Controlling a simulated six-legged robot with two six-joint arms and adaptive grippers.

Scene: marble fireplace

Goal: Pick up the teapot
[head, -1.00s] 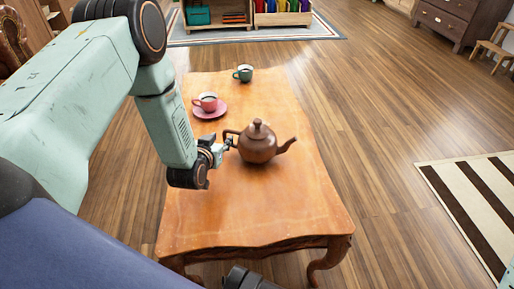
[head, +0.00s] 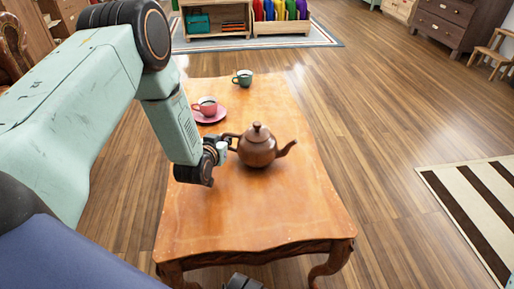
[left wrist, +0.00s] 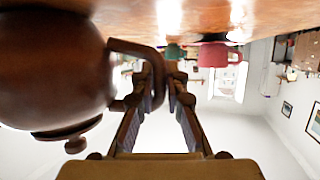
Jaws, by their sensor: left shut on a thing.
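The brown teapot (head: 257,150) is upright at the middle of the wooden table (head: 245,215), its spout to the right and its handle to the left. I cannot tell whether its base touches the table. My left gripper (head: 227,146) is at the handle and shut on it. In the left wrist view, which is upside down, the teapot (left wrist: 50,70) fills the left side. Its handle reaches to the tips of my left gripper (left wrist: 168,80), whose fingers partly hide the grip.
A pink cup (head: 207,107) on a pink saucer (head: 203,117) stands behind my left gripper. A green cup (head: 243,77) stands at the table's far end. The table's near part is clear. A striped rug (head: 480,205) lies on the floor at right.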

